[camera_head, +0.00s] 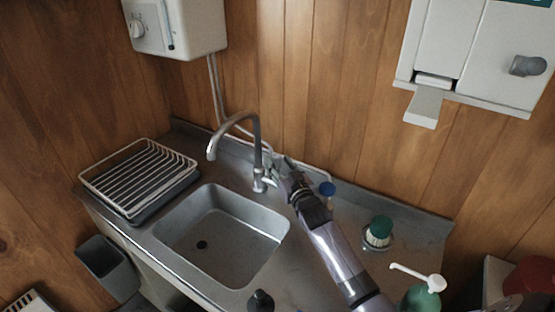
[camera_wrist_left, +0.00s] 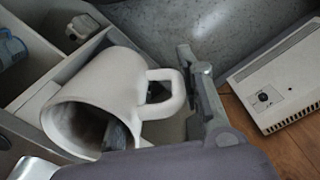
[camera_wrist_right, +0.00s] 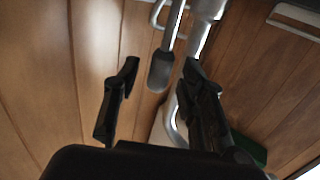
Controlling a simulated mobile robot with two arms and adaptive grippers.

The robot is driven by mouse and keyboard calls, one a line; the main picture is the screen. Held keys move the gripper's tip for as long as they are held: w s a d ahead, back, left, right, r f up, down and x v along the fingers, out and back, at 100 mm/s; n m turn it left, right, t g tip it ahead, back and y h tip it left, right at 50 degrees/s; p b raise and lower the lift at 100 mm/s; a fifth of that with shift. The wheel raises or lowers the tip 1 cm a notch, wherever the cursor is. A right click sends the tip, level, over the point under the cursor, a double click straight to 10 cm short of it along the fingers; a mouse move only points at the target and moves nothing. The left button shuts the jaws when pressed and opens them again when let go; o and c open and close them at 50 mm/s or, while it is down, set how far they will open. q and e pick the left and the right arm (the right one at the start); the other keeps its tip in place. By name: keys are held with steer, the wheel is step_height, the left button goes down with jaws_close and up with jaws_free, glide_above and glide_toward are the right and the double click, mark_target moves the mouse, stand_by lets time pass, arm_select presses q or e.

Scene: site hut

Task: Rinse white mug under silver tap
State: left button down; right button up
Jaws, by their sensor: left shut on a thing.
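The silver tap (camera_head: 256,140) curves up behind the sink, with its spout over the basin (camera_head: 215,240). My right gripper (camera_head: 278,168) is beside the tap's base, on its right. In the right wrist view its fingers (camera_wrist_right: 158,88) are apart, with a dark round-ended lever (camera_wrist_right: 160,68) showing between them; I cannot tell if they touch it. The white mug (camera_wrist_left: 105,90) is in my left gripper (camera_wrist_left: 155,92), tilted, its mouth towards the lower left. One finger is beside its handle; another part shows inside the mouth. Mug and left gripper are not clearly visible in the head view.
A wire dish rack (camera_head: 140,172) stands left of the basin. A green-topped brush (camera_head: 379,231), a blue-topped item (camera_head: 327,189) and a green pump bottle (camera_head: 422,295) stand on the right. A dark bottle-like thing (camera_head: 260,301) is at the front edge. A white dispenser (camera_head: 480,60) hangs above.

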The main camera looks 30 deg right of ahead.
steer(key=shift+w+d, duration=0.15)
steer(key=shift+w, duration=1)
steer(key=shift+c, duration=0.2)
jaws_close()
